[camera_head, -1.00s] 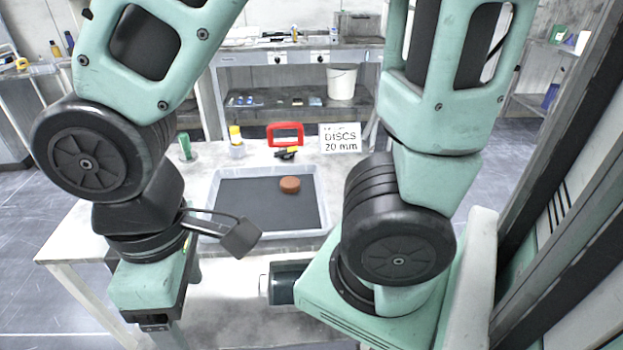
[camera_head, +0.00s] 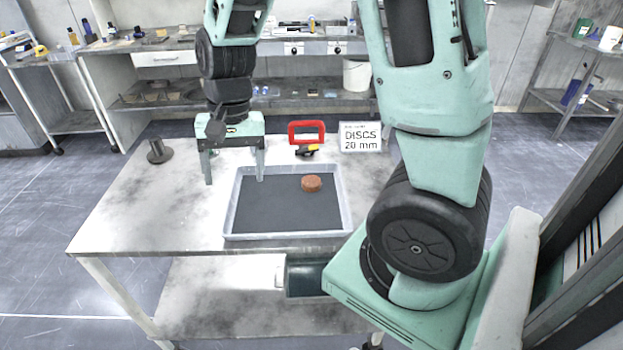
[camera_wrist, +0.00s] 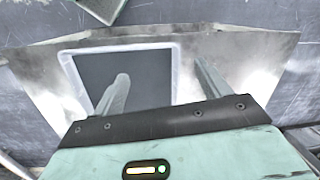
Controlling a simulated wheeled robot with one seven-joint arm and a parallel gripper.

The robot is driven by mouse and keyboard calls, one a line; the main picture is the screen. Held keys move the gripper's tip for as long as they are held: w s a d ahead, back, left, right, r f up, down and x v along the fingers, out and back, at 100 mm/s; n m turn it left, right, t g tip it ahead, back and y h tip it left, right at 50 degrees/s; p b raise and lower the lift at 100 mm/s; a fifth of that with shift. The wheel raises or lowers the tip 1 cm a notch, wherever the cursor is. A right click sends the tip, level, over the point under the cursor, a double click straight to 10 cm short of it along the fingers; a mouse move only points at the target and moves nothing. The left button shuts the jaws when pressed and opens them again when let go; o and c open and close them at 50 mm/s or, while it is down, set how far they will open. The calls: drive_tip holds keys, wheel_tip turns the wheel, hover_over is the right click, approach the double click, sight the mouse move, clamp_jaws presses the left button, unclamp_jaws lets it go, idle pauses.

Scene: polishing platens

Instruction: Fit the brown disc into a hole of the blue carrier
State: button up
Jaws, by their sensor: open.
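The brown disc (camera_head: 311,183) is a short round piece lying flat on the dark floor of a shallow white-rimmed tray (camera_head: 290,235), right of the tray's middle. My gripper (camera_head: 234,173) is open and empty, pointing down above the table at the tray's left side, apart from the disc. In the wrist view my two fingers (camera_wrist: 161,75) are spread, with the tray (camera_wrist: 176,70) beyond them. The disc cannot be made out there. I see no blue carrier in any view.
A sign reading "DISCS 20 mm" (camera_head: 361,137) and a red-framed object (camera_head: 306,133) stand behind the tray. A dark spool-shaped piece (camera_head: 159,152) stands at the table's back left. The table's front left (camera_head: 150,220) is clear.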

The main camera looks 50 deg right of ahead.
drive_tip(key=w+d+m+p, duration=0.2)
drive_tip(key=d+m, duration=0.5)
drive_tip(key=d, duration=0.8)
drive_tip(key=m+h, duration=0.2)
drive_tip(key=m, duration=0.2)
hover_over(311, 181)
wheel_tip(311, 181, down, 12)
drive_tip(key=shift+f+p, duration=0.35)
drive_tip(key=shift+f, duration=2.6)
drive_tip(key=c, duration=1.1)
